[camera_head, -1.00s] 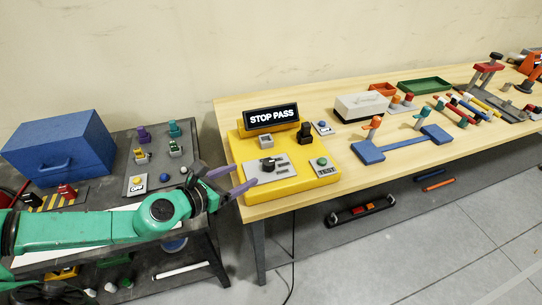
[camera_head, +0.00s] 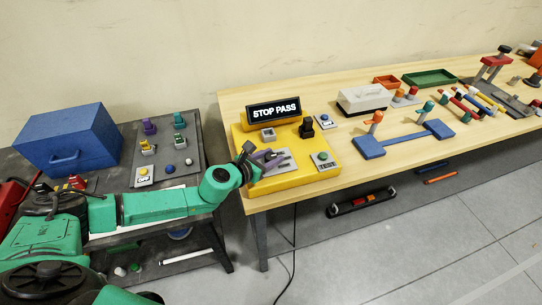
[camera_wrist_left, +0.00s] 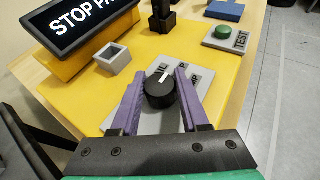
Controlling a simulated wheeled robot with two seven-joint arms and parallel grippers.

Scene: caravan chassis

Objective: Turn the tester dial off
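The yellow tester (camera_head: 300,178) stands at the left end of the wooden table, its black screen (camera_head: 274,110) reading "STOP PASS". Its black round dial (camera_wrist_left: 160,91) with a white pointer mark sits on a grey plate (camera_wrist_left: 190,82). In the left wrist view the mark points up and slightly right. The plate's lettering is partly hidden. My left gripper (camera_wrist_left: 160,84) has its purple fingers on both sides of the dial, apparently touching it. In the head view my left gripper (camera_head: 264,161) covers the dial. My right gripper is not in view.
A green TEST button (camera_wrist_left: 222,32), a grey square socket (camera_wrist_left: 112,60) and a black upright switch (camera_head: 307,128) surround the dial plate. A blue stand (camera_head: 405,141) is to the right. A dark side table with a blue box (camera_head: 67,143) is at left.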

